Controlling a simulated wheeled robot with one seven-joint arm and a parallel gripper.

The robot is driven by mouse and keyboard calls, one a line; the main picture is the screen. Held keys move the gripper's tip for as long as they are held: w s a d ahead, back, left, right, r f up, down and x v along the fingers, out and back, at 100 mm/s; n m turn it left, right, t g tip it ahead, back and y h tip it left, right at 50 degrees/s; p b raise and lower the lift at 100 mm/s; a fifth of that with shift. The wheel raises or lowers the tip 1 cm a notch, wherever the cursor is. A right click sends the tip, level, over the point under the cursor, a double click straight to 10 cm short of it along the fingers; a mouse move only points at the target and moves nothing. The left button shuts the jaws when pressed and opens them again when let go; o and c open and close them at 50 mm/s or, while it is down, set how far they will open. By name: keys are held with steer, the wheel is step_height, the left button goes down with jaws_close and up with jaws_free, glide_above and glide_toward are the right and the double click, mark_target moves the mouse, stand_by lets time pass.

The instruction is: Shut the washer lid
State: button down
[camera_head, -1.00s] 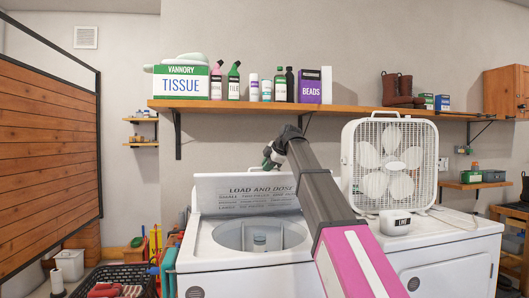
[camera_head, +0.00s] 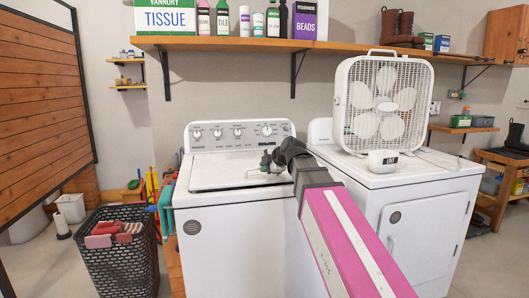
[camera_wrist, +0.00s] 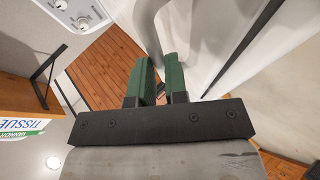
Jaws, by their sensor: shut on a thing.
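The washer (camera_head: 235,235) is the left white machine, with its knobbed control panel (camera_head: 240,131) at the back. Its lid (camera_head: 222,173) lies down over the tub opening, close to level, with a dark line along its front edge; I cannot tell if it is fully seated. The tub is hidden. My gripper (camera_head: 265,163) is at the lid's right part, partly hidden by my arm. In the wrist view my gripper (camera_wrist: 159,80) has its green fingers close together, shut on the lid; the contact itself is hard to see.
A second white machine (camera_head: 432,215) stands to the right, with a box fan (camera_head: 385,100) and a small clock (camera_head: 382,158) on top. A shelf (camera_head: 310,46) with bottles and boxes runs above. A black basket (camera_head: 118,262) stands on the floor at left.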

mark_target(267, 179)
steer(key=shift+s+d+f, duration=0.1)
steer(key=shift+s+f, duration=0.05)
steer(key=shift+f, duration=0.65)
steer(key=shift+s+d+f, duration=0.1)
steer(key=shift+s+f, duration=0.1)
steer(key=shift+f, duration=0.65)
steer(key=shift+s+f, duration=0.15)
steer(key=shift+f, duration=0.65)
steer(key=c, duration=1.1)
jaws_free()
steer(key=shift+s, duration=0.1)
steer(key=shift+c, duration=0.2)
steer(key=r+v, duration=0.1)
steer(key=v, duration=0.9)
steer(key=shift+d+r, duration=0.15)
steer(key=shift+r, duration=0.05)
steer(key=shift+w, duration=0.25)
